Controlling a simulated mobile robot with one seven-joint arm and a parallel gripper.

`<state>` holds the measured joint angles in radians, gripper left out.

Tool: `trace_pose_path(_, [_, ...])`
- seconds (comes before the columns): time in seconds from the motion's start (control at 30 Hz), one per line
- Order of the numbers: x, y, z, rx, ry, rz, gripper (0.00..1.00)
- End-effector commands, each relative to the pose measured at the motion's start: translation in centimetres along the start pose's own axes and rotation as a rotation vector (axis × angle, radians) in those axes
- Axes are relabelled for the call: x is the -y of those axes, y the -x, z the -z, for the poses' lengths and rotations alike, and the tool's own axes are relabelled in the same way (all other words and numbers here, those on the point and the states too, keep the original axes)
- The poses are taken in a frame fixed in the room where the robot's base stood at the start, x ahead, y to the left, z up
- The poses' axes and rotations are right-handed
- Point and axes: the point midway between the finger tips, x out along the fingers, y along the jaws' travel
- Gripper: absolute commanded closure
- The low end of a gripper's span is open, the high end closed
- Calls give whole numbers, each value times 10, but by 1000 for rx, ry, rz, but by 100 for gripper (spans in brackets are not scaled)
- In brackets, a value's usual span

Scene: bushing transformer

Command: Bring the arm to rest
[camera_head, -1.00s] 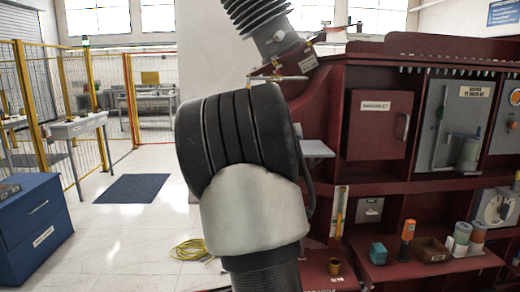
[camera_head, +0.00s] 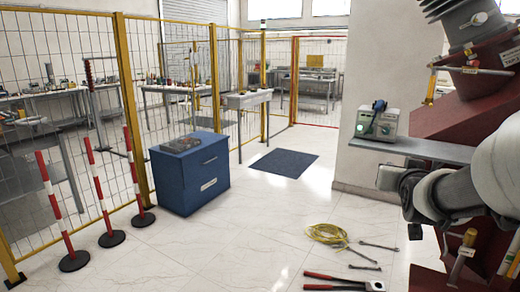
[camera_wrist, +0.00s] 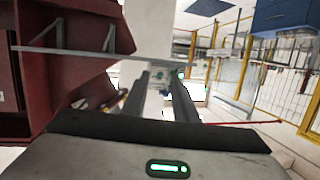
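My arm (camera_head: 440,190) reaches in from the right edge of the head view, below and in front of a grey shelf. I cannot make out the fingertips there. In the wrist view, the two dark fingers of my gripper (camera_wrist: 162,92) stand apart with a gap and nothing held between them. In the head view this device (camera_head: 378,122) stands on the grey shelf (camera_head: 420,149). The gripper appears apart from it, but the distance is hard to judge.
A dark red structure (camera_head: 455,120) and a tilted ribbed bushing (camera_head: 465,15) stand at the right. A yellow cable coil (camera_head: 328,235) and tools lie on the floor. A blue cabinet (camera_head: 190,172), striped posts (camera_head: 94,185) and yellow fencing stand left.

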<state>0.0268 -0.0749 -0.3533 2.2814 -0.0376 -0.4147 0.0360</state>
Motion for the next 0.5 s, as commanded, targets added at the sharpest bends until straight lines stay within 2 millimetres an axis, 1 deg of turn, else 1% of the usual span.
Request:
trace_pose_path(0.03, [22,26,-9,86,-9,49,74])
trace_pose_path(0.07, [34,41,-20,147,-8,75,74])
trace_pose_path(0.1, [50,64,-33,226,0,110,74])
trace_pose_path(0.17, [69,98,-53,337,22,157,74])
trace_pose_path(0.2, [78,121,-66,404,40,183,74])
trace_pose_path(0.27, [88,153,-83,491,70,213,74])
trace_pose_path(0.3, [93,173,-94,543,92,229,74])
trace_pose_path(0.33, [95,187,-101,578,107,240,74])
trace_pose_path(0.4, [98,218,-117,655,146,258,74])
trace_pose_path(0.47, [99,243,-130,715,179,269,74])
trace_pose_path(0.5, [98,259,-139,754,201,275,74])
